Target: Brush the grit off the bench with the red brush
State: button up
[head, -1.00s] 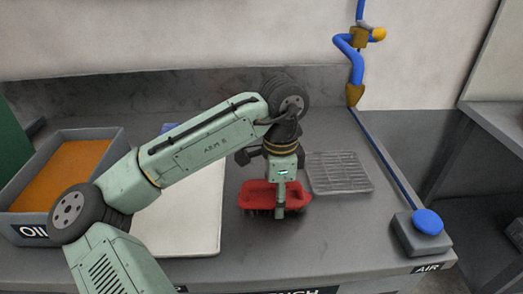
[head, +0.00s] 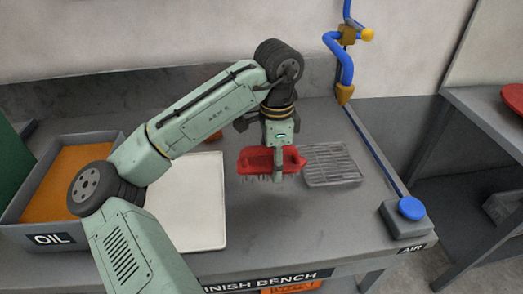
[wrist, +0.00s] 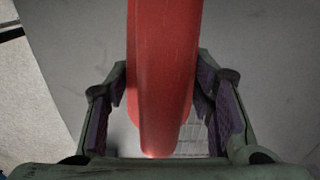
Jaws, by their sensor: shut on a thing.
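The red brush (head: 255,160) is held level above the grey bench (head: 290,225), with its bristles pointing down and apart from the surface. My gripper (head: 278,172) is shut on the brush's body from above. In the wrist view, the red brush (wrist: 160,70) runs between the two fingers of my gripper (wrist: 160,100) and hides much of the bench under it. I cannot make out any grit on the bench in either view.
A grey bin labelled OIL (head: 22,236) with orange contents and a pale flat board (head: 200,215) lie left of the brush. A grey slatted grate (head: 332,165) lies to its right, then a blue-topped air block (head: 405,222). The bench front is clear.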

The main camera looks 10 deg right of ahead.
jog(key=shift+r, duration=1)
